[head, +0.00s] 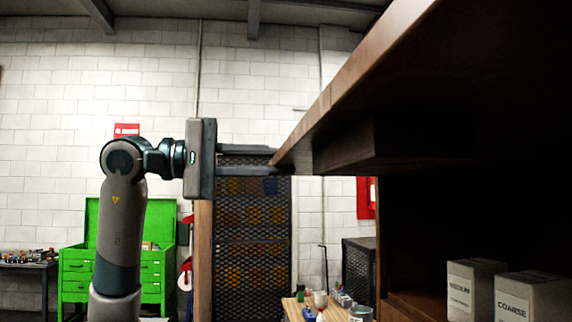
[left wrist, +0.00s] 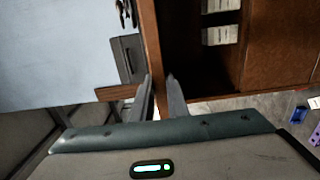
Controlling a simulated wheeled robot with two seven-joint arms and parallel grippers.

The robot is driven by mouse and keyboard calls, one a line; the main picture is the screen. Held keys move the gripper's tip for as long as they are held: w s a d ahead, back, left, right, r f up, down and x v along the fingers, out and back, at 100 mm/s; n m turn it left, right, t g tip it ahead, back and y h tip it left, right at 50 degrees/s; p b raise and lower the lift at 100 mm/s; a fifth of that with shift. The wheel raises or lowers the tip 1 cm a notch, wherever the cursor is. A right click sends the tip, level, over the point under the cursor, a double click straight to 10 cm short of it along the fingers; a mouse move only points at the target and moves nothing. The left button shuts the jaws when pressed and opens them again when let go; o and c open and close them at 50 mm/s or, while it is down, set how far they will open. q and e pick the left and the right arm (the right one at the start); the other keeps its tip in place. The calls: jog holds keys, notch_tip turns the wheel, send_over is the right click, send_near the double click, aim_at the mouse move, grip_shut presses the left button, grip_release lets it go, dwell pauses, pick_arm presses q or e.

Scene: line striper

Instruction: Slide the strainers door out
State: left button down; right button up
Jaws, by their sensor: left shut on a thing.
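The brown wooden cabinet (head: 330,100) fills the right of the head view, its upper part jutting toward the left. My left gripper (head: 282,160) reaches in from the left, with its fingers at the cabinet's near left edge. In the left wrist view, the fingers (left wrist: 160,85) are shut on the edge of an upright brown panel (left wrist: 151,40), which appears to be the strainers door. Right of that panel is an open dark compartment (left wrist: 188,55). Boxes (head: 475,285) stand inside the cabinet; readable labels include COARSE (head: 532,300). My right gripper is not in view.
A green tool cabinet (head: 75,275) stands at the back left. A dark mesh rack (head: 250,235) stands behind my gripper. A workbench (head: 293,312) with small items is at lower middle. The space left of the cabinet is open.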

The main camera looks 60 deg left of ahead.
pick_arm(q)
jog(key=shift+s+a, duration=0.25)
jog(key=shift+s, duration=0.35)
jog(key=shift+w, duration=0.1)
jog(key=c, duration=1.8)
grip_release()
jog(key=shift+o, duration=0.8)
jog(key=shift+s, duration=0.25)
jog(key=o, duration=0.3)
jog(key=shift+w, duration=0.15)
jog(key=shift+s+a, duration=0.1)
jog(key=shift+s, duration=0.1)
jog(key=b+v, duration=0.1)
jog(key=v, duration=0.5)
jog(key=shift+s+a, duration=0.15)
jog(key=shift+s, duration=0.15)
